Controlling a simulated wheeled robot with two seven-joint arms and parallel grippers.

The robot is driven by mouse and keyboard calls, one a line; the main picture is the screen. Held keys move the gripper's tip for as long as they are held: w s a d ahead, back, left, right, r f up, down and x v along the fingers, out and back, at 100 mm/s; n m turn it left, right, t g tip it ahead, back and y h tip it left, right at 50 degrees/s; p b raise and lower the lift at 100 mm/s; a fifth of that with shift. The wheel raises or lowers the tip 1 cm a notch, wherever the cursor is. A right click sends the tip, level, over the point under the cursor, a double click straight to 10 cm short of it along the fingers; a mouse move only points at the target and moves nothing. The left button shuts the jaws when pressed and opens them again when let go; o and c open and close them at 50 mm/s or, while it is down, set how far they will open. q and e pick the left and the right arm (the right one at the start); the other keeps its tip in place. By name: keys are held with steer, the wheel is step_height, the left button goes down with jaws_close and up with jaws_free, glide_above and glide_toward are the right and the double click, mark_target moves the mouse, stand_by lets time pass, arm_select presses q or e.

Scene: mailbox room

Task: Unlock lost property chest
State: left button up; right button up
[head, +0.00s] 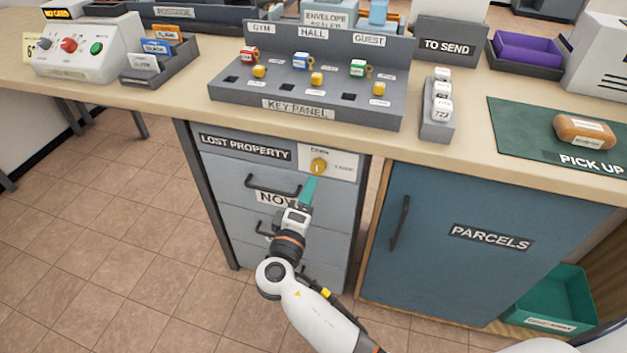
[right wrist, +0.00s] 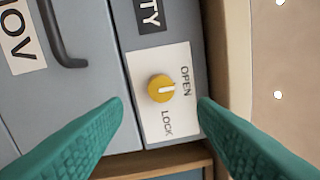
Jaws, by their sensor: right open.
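The lost property chest (head: 225,185) is a grey drawer unit under the counter. Its upper right has a white plate with a yellow round knob (head: 318,166). In the right wrist view the knob (right wrist: 161,88) has a white mark pointing toward the word OPEN; LOCK is at the lower side. My right gripper (head: 309,188) has teal fingers and is just below and in front of the knob in the head view. In the right wrist view its open fingers (right wrist: 160,102) stand either side of the knob, apart from it. My left gripper is not in view.
A dark drawer handle (head: 272,187) is left of the knob. The blue parcels cupboard (head: 480,220) stands to the right, with its handle (head: 400,222). The counter edge (head: 375,160) overhangs above the chest. The key panel (head: 300,107) sits on the counter.

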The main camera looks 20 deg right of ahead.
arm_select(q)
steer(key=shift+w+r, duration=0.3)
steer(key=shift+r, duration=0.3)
arm_select(e)
steer(key=v, duration=0.6)
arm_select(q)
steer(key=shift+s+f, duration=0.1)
